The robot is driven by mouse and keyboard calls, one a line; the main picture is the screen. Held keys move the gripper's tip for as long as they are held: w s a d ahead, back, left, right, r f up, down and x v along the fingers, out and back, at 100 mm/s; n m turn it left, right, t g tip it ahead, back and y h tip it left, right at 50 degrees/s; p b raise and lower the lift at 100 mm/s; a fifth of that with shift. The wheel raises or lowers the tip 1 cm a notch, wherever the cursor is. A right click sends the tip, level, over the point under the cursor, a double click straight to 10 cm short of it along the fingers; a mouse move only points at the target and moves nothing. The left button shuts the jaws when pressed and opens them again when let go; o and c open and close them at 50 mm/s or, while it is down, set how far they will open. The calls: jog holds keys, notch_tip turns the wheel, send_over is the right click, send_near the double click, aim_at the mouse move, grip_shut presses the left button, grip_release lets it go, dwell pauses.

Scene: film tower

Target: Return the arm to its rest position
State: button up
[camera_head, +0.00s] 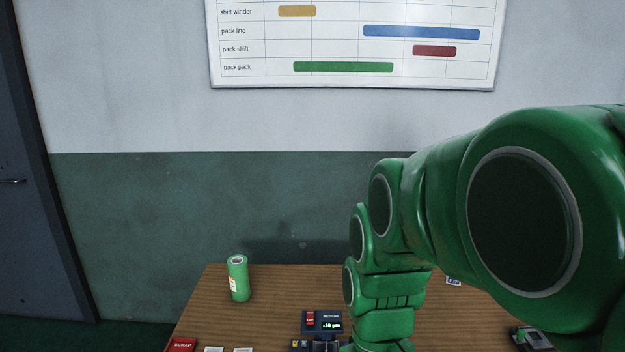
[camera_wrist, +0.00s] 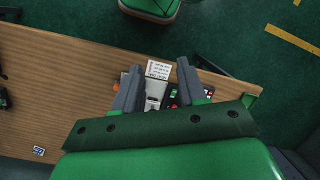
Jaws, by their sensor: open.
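My arm (camera_head: 440,190), green with dark round joint covers, reaches in from the right and bends down over the wooden table (camera_head: 210,310) in the head view. My gripper itself cannot be made out there. In the wrist view my gripper (camera_wrist: 158,72) shows two grey fingers spread apart with nothing held between them. It points down over the table (camera_wrist: 60,80), near its edge. A white printed card (camera_wrist: 159,69) and small devices show beyond and between the fingers, partly hidden by them.
A green roll (camera_head: 238,279) stands upright at the table's left. A dark device with a lit display (camera_head: 331,325) and a red SCRAP label (camera_head: 182,345) are at the front. A green seat (camera_wrist: 150,8) stands beside the table. A whiteboard (camera_head: 350,83) hangs behind.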

jog(key=s+d+f+m, duration=0.1)
jog(key=s+d+m, duration=0.4)
jog(key=s, duration=0.4)
jog(key=shift+d+t, duration=0.4)
jog(key=shift+d, duration=0.35)
